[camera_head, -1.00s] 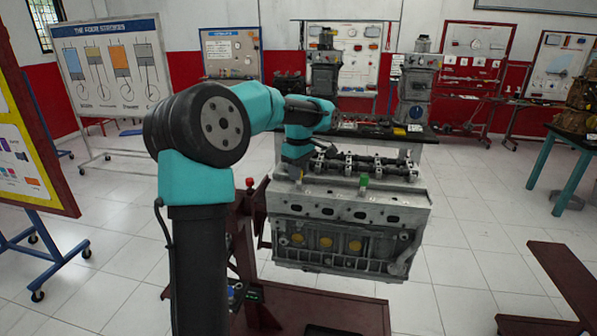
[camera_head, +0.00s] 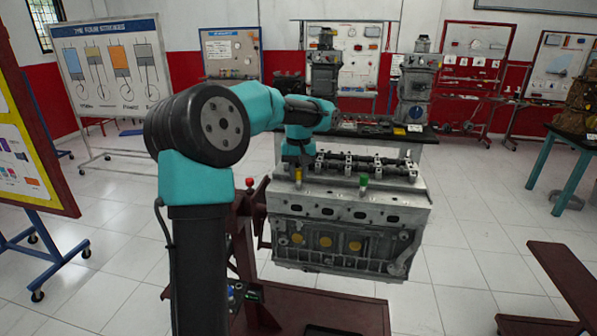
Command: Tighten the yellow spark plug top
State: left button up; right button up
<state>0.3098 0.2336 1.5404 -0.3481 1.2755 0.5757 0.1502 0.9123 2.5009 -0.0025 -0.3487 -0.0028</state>
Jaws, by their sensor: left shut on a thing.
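The grey engine block (camera_head: 345,212) stands on a dark red stand (camera_head: 300,308). The small yellow spark plug top (camera_head: 298,174) stands upright near the left end of its upper edge. My left gripper (camera_head: 297,164) points down over it and is shut on it. The fingertips are small and partly hidden by the wrist, so the exact grip is hard to see. A green spark plug top (camera_head: 364,181) stands upright further right on the same edge. My right gripper is not in view.
A camshaft assembly (camera_head: 368,164) runs along the top of the block, close to my left gripper. A dark table (camera_head: 400,133) with other engine parts stands behind. A dark red bench (camera_head: 565,278) is at the lower right. Tiled floor is clear right of the block.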

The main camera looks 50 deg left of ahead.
pick_arm(q)
jog(key=m, duration=0.5)
jog(key=shift+m, duration=0.3)
jog(key=m, duration=1.6)
jog(key=shift+m, duration=0.4)
jog(key=o, duration=0.9)
jog(key=shift+o, duration=0.2)
jog(key=shift+r, duration=0.15)
